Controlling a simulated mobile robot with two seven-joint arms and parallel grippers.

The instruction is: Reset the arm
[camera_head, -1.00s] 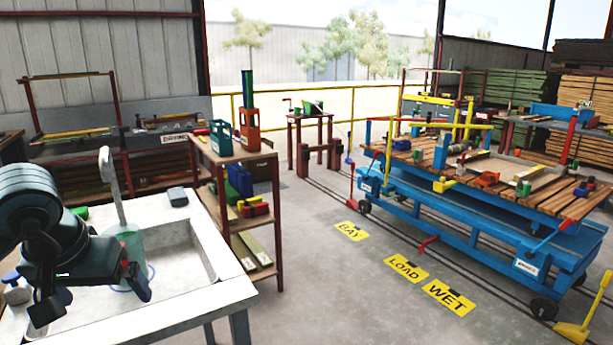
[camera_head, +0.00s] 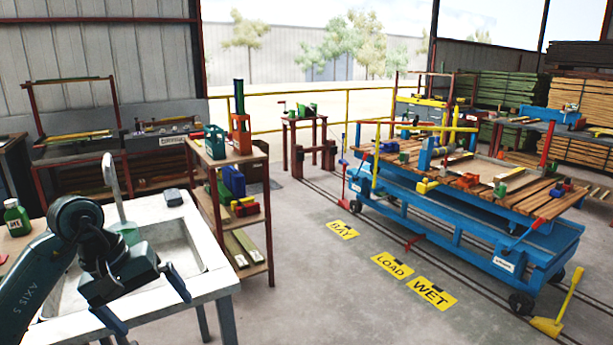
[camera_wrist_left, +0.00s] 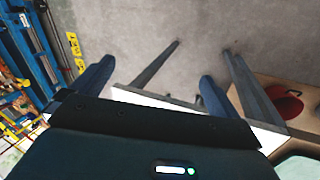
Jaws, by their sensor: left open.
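My left arm (camera_head: 28,282) comes in from the left over the white sink bench. My left gripper (camera_head: 146,301) is open and empty, with its two blue fingers spread over the front right part of the bench and its edge. In the left wrist view, the open fingers (camera_wrist_left: 156,72) point past the bench edge, with bare floor beyond. Nothing is between them. My right arm and gripper are not in view.
A blue cart (camera_head: 450,238) stands on rails further right.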

